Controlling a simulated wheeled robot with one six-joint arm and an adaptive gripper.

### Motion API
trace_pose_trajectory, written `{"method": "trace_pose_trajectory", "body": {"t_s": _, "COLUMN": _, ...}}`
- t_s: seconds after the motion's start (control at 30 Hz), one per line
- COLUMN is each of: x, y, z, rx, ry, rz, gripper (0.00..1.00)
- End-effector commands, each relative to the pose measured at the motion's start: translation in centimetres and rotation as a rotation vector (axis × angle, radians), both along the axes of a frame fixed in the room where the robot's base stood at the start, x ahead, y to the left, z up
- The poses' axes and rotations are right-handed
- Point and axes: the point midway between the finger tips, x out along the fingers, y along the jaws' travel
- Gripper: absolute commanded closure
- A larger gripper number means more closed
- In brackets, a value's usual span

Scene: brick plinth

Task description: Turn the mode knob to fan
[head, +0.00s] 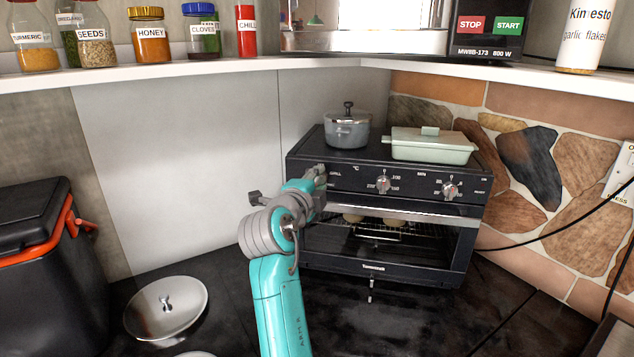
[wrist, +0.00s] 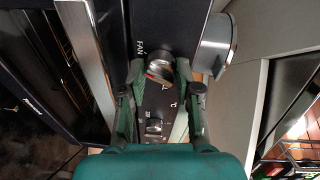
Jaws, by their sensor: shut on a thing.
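The dark countertop oven (head: 420,262) has a row of knobs on its upper front panel. My gripper (head: 316,184) is at the left end of that panel and covers the mode knob in the head view. In the wrist view the mode knob (wrist: 159,66) sits between the two green fingers of my gripper (wrist: 160,72), which are shut on its sides. The word FAN is printed beside the knob. I cannot tell exactly where its pointer faces. The temperature knob (head: 383,185) and the timer knob (head: 449,190) are to the right.
A grey pot (head: 347,132) and a pale green lidded dish (head: 430,148) stand on the oven. The oven door handle (head: 400,208) runs just below the knobs.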

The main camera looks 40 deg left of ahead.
Motion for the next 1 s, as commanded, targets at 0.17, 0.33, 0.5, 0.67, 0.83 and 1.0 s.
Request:
{"method": "trace_pose_trajectory", "body": {"t_s": 0.17, "x": 0.01, "y": 0.01, "z": 0.01, "rx": 0.046, "ry": 0.019, "rz": 0.001, "gripper": 1.0}}
{"method": "trace_pose_trajectory", "body": {"t_s": 0.33, "x": 0.01, "y": 0.01, "z": 0.02, "rx": 0.062, "ry": 0.026, "rz": 0.0, "gripper": 1.0}}
{"method": "trace_pose_trajectory", "body": {"t_s": 0.5, "x": 0.02, "y": -0.01, "z": 0.03, "rx": 0.064, "ry": 0.027, "rz": 0.0, "gripper": 1.0}}
{"method": "trace_pose_trajectory", "body": {"t_s": 0.67, "x": 0.02, "y": -0.02, "z": 0.04, "rx": 0.064, "ry": 0.027, "rz": 0.0, "gripper": 1.0}}
{"method": "trace_pose_trajectory", "body": {"t_s": 0.83, "x": 0.02, "y": -0.03, "z": 0.05, "rx": 0.064, "ry": 0.025, "rz": -0.001, "gripper": 0.42}}
{"method": "trace_pose_trajectory", "body": {"t_s": 1.0, "x": 0.02, "y": -0.02, "z": 0.04, "rx": 0.064, "ry": 0.025, "rz": 0.0, "gripper": 0.42}}
